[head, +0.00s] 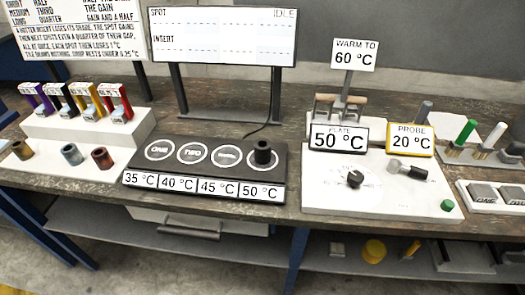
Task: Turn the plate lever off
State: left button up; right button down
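A white control unit (325,203) stands on the bench at right of centre. Its plate display (339,138) reads 50 °C and its yellow-framed probe display (411,141) reads 20 °C. On its sloped top is a black dial knob (355,179) with faint markings around it. A short lever-like handle (405,171), dark at one end and grey at the other, sits right of the knob. Which of these is the plate lever I cannot tell from its label, which is too small to read. A green button (447,205) is at the front right corner. Neither gripper shows.
A dark block (276,160) with several round spots, labelled 35 to 50 °C, lies left of the unit; a black cylinder (262,153) stands on its rightmost spot. A sign (354,55) reads "Warm to 60 °C". A screen (223,36) reads Idle. A tool rack (464,157) stands right.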

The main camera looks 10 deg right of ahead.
aim_at(394, 166)
jog(key=z, duration=1.4)
jog(key=k, duration=0.7)
jog(key=u, duration=0.25)
jog(key=i, duration=1.15)
jog(key=u, duration=0.05)
